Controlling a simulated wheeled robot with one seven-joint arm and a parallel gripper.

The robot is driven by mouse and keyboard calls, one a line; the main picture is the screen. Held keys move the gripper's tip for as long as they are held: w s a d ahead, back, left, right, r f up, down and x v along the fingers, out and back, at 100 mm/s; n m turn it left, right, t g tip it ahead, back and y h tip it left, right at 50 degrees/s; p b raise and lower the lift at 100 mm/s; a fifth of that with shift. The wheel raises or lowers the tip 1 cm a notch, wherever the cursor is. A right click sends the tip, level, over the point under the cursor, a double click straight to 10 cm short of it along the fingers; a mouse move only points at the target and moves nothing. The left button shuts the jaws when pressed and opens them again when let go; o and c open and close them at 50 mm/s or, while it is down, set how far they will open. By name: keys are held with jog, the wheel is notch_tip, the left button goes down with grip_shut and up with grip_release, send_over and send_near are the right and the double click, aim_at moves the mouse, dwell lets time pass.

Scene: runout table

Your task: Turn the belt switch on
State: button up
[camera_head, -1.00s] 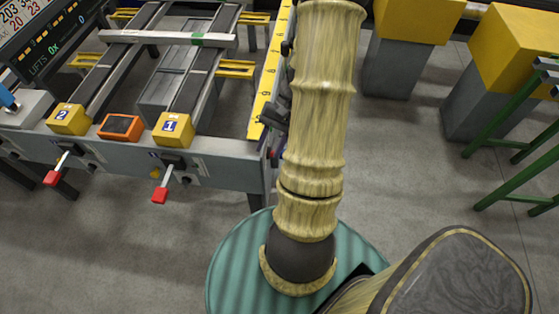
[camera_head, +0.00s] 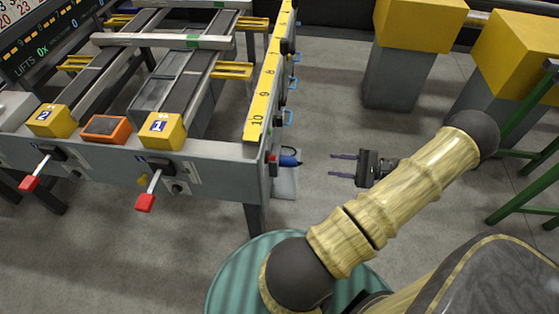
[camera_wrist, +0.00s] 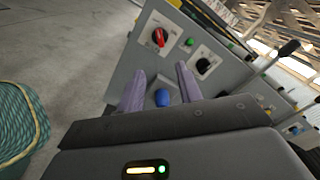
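The runout table's end panel shows in the wrist view. It carries a red rotary knob (camera_wrist: 159,37) on a white plate, with a green button or lamp (camera_wrist: 189,42) beside it. A black rotary knob (camera_wrist: 203,65) sits on a second plate to the right. The labels are too small to read, so I cannot tell which knob is the belt switch. In the head view a red part (camera_head: 272,159) shows edge-on at the table's end. My gripper (camera_head: 332,165) is open and empty, its fingers pointing left at this end, clearly apart from it. Its fingers also frame the wrist view (camera_wrist: 160,70).
A blue object (camera_head: 289,158) sits at a pale holder (camera_head: 285,183) on the table end, between gripper and panel. Red-tipped levers (camera_head: 146,202) stick out in front. Yellow-topped grey pedestals (camera_head: 402,70) and a green frame (camera_head: 525,130) stand right. Floor around my gripper is clear.

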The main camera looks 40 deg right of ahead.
aim_at(271, 158)
jog(key=shift+w, duration=0.1)
jog(key=x, duration=1.7)
jog(key=shift+a, duration=0.25)
jog(key=shift+w, duration=0.15)
grip_shut()
